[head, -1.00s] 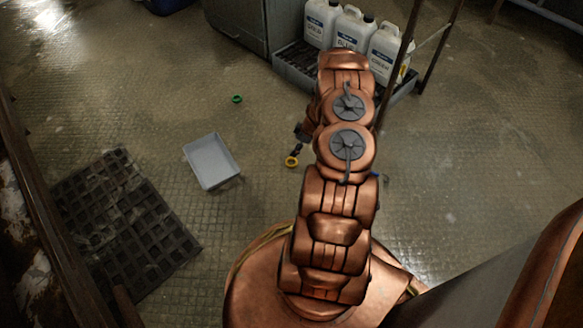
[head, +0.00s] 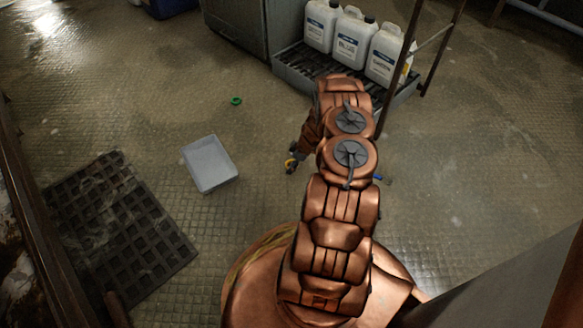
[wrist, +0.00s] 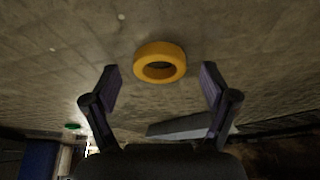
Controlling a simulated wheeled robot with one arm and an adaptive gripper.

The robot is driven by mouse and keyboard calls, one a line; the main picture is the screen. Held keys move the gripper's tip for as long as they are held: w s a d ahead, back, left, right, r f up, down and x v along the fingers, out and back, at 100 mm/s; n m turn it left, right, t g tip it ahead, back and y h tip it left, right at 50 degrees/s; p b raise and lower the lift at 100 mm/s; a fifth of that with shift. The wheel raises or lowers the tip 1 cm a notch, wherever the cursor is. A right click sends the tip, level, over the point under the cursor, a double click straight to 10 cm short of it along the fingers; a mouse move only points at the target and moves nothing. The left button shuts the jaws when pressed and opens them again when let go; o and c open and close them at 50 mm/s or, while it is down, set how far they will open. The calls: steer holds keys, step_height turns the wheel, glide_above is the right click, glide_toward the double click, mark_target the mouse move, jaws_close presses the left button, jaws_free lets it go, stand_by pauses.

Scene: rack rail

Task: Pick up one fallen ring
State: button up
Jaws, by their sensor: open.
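A yellow ring (wrist: 160,63) lies on the floor in the wrist view, just beyond and between my two fingertips. My gripper (wrist: 160,82) is open and empty, with a finger on each side of the ring and apart from it. In the head view my gripper (head: 290,165) is low over the floor and partly covers the yellow ring (head: 289,163). A green ring (head: 236,101) lies on the floor further back, and it also shows at the left of the wrist view (wrist: 73,127). A small blue thing (head: 379,178) shows at the right of my arm, mostly hidden.
A grey tray (head: 210,164) stands on the floor left of my gripper. A black grid mat (head: 120,225) lies further left. White jugs (head: 352,40) stand on a low rack at the back, beside thin posts. The floor between tray and green ring is clear.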

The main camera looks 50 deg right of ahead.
steer(key=c, duration=1.3)
steer(key=shift+o, duration=0.2)
steer(key=shift+r, duration=0.15)
steer(key=shift+r+p, duration=0.3)
step_height(320, 180, up, 3)
steer(key=shift+a+r+p, duration=0.15)
steer(key=shift+p, duration=0.8)
steer(key=s+a+p, duration=0.1)
steer(key=s+a, duration=0.2)
steer(key=s+a+p, duration=0.1)
steer(key=s+a, duration=0.3)
steer(key=s+a+r+p, duration=0.1)
steer(key=s+a+p, duration=0.1)
steer(key=s+a, duration=0.2)
steer(key=shift+a, duration=0.1)
